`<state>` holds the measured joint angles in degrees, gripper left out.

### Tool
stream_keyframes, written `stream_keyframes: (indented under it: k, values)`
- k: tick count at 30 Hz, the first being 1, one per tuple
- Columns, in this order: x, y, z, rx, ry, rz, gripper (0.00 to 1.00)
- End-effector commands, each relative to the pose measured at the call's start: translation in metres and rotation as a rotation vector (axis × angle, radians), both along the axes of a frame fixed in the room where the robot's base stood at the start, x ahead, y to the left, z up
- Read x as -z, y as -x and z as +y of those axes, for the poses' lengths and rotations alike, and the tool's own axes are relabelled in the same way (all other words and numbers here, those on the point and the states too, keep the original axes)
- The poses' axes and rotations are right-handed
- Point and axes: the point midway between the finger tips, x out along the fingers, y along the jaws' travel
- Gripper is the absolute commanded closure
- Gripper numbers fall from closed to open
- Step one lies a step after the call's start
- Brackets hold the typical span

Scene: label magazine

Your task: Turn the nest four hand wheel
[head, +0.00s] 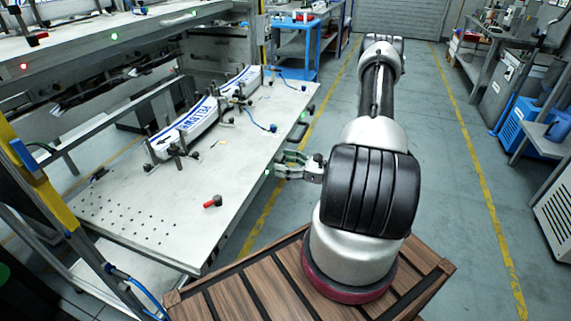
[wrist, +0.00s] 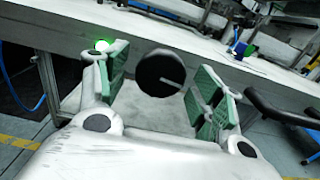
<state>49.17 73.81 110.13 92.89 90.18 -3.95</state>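A round black hand wheel (wrist: 160,73) with a pale slot or spoke shows on the table's front edge in the wrist view. I cannot read a nest number on it. My gripper (wrist: 163,80) is open, with one green-padded finger to each side of the wheel in that view. I cannot tell whether the pads touch it, and no grip shows. In the head view my gripper (head: 280,165) is beside the table's right edge, and the wheel cannot be made out there.
The pale worktable (head: 130,200) carries long white labelled parts (head: 190,125) in clamps and a red-handled tool (head: 213,202). A lit green lamp (wrist: 101,46) is close to the left finger. A dark fitting (head: 298,130) is farther along the edge. Aisle floor (head: 450,180) is clear.

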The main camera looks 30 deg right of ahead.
Motion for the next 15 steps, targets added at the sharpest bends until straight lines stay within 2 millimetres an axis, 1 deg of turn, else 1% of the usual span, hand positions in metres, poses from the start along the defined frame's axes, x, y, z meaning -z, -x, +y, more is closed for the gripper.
stream_keyframes:
  k: [1,5,6,15]
  values:
    - [0.0,0.0001,-0.0001,0.0,0.0,0.0,0.46]
    - [0.0,0.0002,-0.0001,0.0,0.0,0.0,0.69]
    - [0.0,0.0002,-0.0001,0.0,0.0,0.0,0.77]
    - [0.0001,0.0002,-0.0001,0.0,-0.019,0.015,0.77]
